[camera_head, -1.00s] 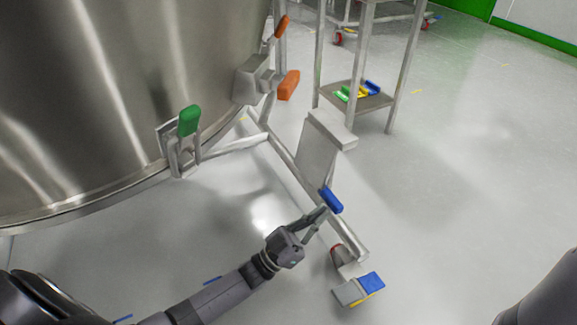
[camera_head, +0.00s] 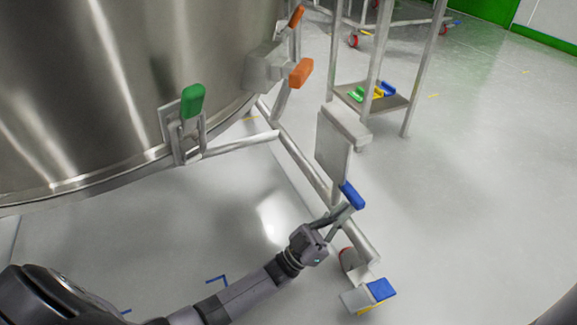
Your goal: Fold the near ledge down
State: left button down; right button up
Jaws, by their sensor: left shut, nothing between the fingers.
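The near ledge is likely the grey plate (camera_head: 334,142) standing on the frame beside the steel vessel. Its top edge has a short flange, and a blue handle (camera_head: 352,196) sits at its lower end. My left gripper (camera_head: 342,213) is shut with nothing between its fingers. Its fingertips are right at the blue handle, seemingly against its lower left side; contact is not certain. My right gripper is out of view.
The steel vessel (camera_head: 110,90) fills the upper left, with a green-handled clamp (camera_head: 192,102) and an orange-handled clamp (camera_head: 301,73) on its rim. A castor with a blue pedal (camera_head: 382,289) lies below my gripper. A stand shelf (camera_head: 400,103) is behind. Floor at right is clear.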

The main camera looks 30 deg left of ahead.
pick_arm(q)
jog(key=shift+w+r, duration=0.1)
jog(key=shift+r, duration=0.05)
jog(key=shift+a, duration=0.1)
jog(key=v, duration=1.2)
jog(key=shift+s, duration=0.2)
